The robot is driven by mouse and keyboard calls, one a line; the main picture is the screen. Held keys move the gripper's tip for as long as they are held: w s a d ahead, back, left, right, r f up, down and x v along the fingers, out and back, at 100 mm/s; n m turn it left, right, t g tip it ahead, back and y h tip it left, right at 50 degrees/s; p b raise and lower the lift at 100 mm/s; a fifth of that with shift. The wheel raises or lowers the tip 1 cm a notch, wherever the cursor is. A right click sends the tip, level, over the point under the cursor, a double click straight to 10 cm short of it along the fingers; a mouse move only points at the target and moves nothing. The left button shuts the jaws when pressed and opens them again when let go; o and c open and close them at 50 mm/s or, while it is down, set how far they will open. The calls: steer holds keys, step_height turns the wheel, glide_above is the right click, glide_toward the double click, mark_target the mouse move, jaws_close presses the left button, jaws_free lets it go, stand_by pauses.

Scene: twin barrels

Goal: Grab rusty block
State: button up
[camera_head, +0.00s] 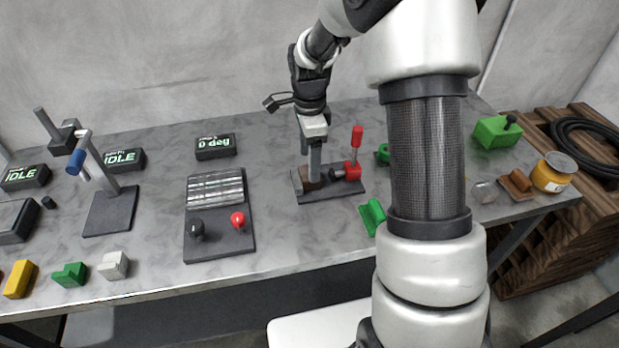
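A small brown, rusty-looking block (310,184) sits on a dark base plate (333,193) near the middle of the table. A toggle clamp with a red lever (356,142) stands on the same plate, just right of the block. My gripper (314,178) points down over the block, with its fingertips at or touching it. The fingers look like one narrow strip from here, so the gap between them and any grip on the block are hidden. Another rust-brown piece (518,181) lies on a small plate at the right end of the table.
The red lever stands close to the right of my gripper. Green pieces (373,216) lie near my arm, which hides part of the table. A plate with red and black knobs (219,244) is to the left. An orange jar (553,173) stands far right.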

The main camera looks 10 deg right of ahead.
steer(key=shift+w+f, duration=0.1)
steer(key=shift+f, duration=2.55)
steer(key=c, duration=1.7)
